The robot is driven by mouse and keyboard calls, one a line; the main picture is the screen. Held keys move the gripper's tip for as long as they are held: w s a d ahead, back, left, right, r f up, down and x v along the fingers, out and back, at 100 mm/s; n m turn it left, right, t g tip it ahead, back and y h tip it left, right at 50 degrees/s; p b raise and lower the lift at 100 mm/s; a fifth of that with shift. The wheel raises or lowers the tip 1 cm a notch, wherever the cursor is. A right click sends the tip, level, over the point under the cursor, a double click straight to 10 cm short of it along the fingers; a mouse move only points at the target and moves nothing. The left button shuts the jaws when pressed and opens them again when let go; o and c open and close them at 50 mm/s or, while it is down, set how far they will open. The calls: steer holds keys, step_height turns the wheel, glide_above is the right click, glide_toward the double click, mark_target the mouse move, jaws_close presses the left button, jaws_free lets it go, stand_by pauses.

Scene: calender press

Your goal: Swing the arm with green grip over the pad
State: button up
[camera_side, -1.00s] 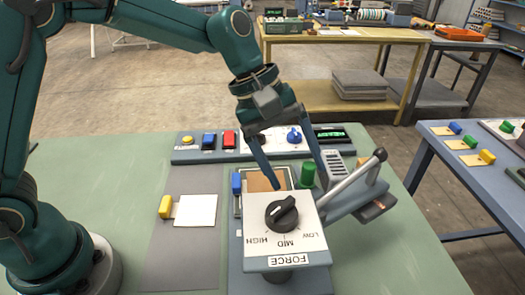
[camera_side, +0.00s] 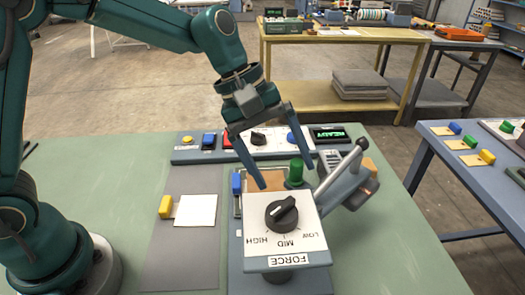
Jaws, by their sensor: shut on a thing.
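The green grip (camera_side: 295,172) stands upright behind the white FORCE panel, between the two fingers of my gripper (camera_side: 289,172). My gripper is shut on it; the exact contact is hard to see from this side. The swing arm (camera_side: 350,190) is blue-grey and reaches to the right of the panel, with a grey lever (camera_side: 341,168) ending in a dark knob leaning over it. A brown surface that looks like the pad (camera_side: 280,183) shows in a frame behind the panel, partly hidden by my left finger and the panel.
The white FORCE panel (camera_side: 305,237) with its black dial stands in front. A control strip (camera_side: 185,153) with buttons and a green display runs behind. A white sheet with a yellow block (camera_side: 166,207) lies on a grey mat at left. The green table is clear at front right.

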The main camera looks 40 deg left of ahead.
steer(key=shift+s+a, duration=0.2)
steer(key=shift+a, duration=0.05)
steer(key=shift+s+a, duration=0.35)
steer(key=shift+a, duration=0.1)
stand_by(0.3)
